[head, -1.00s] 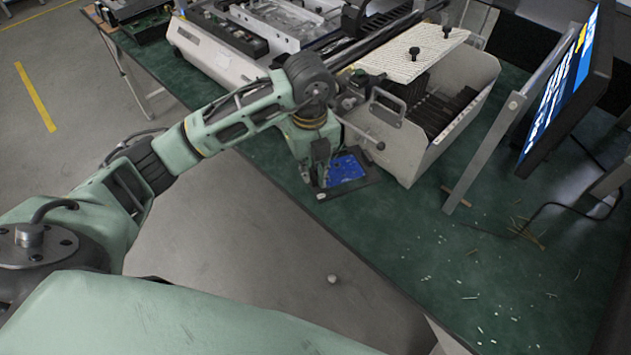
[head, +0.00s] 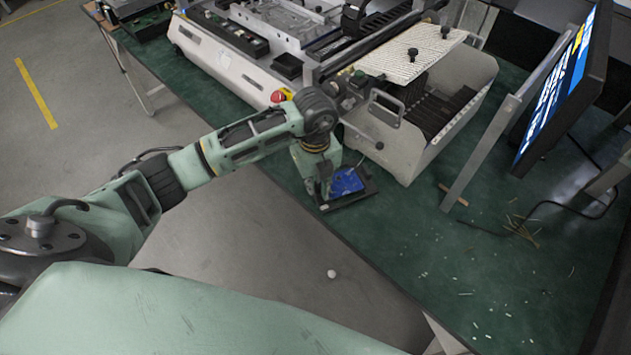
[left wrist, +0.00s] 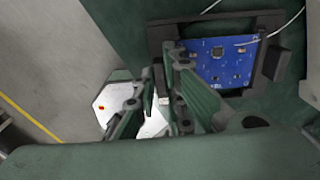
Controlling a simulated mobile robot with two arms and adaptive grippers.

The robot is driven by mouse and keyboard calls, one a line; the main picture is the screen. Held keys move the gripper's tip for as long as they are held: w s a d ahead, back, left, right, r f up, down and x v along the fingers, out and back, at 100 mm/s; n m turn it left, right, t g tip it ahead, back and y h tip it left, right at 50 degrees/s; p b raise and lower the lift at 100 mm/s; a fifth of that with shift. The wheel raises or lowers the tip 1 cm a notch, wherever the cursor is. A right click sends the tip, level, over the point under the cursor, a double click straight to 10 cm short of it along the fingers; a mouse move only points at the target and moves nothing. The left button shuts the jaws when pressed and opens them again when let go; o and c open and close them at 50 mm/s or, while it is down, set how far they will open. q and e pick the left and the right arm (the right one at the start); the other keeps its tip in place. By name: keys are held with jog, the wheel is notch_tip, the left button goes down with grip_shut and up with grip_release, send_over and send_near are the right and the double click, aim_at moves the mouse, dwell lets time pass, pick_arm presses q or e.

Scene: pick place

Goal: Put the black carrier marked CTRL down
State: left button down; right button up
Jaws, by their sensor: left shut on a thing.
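The black carrier (head: 362,196) is a flat dark frame with a blue circuit board (head: 347,182) in it. It is over the green table near its front edge, in front of the white machine. My left gripper (head: 323,190) is shut on the carrier's left side. In the left wrist view the carrier's dark frame (left wrist: 215,19) shows around the blue board (left wrist: 222,62), with my gripper's fingers (left wrist: 160,90) at its left edge. I cannot read a CTRL mark. I cannot tell whether the carrier touches the table. My right gripper is not in view.
The green table (head: 400,235) is clear in front of the carrier, with small scraps farther right. A white machine with a slotted rack (head: 440,112) stands close behind. A monitor (head: 560,85) on a metal stand is at the right. A red button (head: 281,96) sits on the machine.

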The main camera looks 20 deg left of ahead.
pick_arm(q)
jog(key=shift+f, duration=0.2)
jog(key=c, duration=1.8)
grip_release()
jog(key=shift+r, duration=0.1)
jog(key=shift+r, duration=0.45)
notch_tip(320, 180, up, 11)
jog(key=shift+s+r+b, duration=0.15)
jog(key=shift+r+b, duration=0.05)
jog(key=shift+b, duration=0.75)
